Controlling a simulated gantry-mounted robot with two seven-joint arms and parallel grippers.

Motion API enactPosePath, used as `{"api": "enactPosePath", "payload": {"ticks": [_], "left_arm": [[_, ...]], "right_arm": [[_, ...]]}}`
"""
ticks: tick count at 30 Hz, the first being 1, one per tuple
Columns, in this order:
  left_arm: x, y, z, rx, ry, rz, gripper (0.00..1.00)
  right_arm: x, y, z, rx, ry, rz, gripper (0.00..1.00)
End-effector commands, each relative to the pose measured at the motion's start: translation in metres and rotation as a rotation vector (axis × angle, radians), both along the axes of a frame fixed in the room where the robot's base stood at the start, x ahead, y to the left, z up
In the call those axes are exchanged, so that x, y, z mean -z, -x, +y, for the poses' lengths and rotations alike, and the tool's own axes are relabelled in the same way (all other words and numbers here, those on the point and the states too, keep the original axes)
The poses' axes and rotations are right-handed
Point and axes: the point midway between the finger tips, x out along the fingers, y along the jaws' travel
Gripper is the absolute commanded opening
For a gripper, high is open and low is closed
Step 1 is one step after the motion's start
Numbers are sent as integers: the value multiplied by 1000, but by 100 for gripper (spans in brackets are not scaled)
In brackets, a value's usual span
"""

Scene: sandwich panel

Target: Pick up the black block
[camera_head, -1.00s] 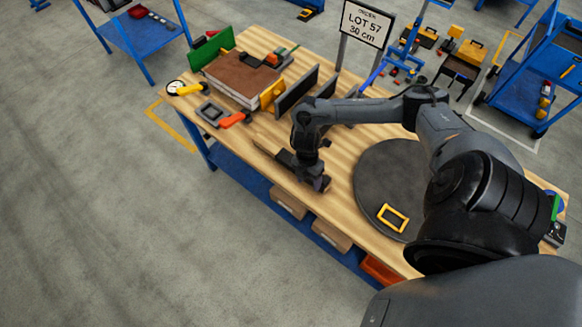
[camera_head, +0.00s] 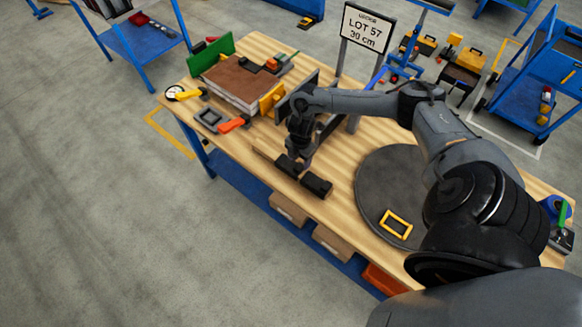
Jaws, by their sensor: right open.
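The black block (camera_head: 317,184) is a long, dark bar lying near the front edge of the wooden table (camera_head: 338,205). My right gripper (camera_head: 298,168) is open and points down at the middle of the block. Its fingers hide that part, and a block end shows on each side. I cannot tell whether the fingers touch the block or straddle it. My left gripper is out of view.
A round grey disc (camera_head: 372,186) with a yellow frame (camera_head: 396,223) lies to the right. A brown-topped panel stack (camera_head: 236,81) stands at the back left. Dark upright plates and a LOT 57 sign (camera_head: 364,30) stand behind my gripper.

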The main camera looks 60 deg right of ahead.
Motion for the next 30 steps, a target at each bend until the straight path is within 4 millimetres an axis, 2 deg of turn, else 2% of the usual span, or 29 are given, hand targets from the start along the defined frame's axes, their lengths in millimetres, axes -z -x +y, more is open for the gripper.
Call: {"api": "enactPosePath", "payload": {"ticks": [6,9,19,30], "left_arm": [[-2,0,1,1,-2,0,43],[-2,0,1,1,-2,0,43],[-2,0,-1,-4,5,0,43],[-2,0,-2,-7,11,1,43]], "right_arm": [[30,-1,2,1,-3,3,60],[38,-1,2,0,-1,2,60],[43,-1,2,-1,-1,1,58],[42,-1,2,-1,0,1,1]]}}
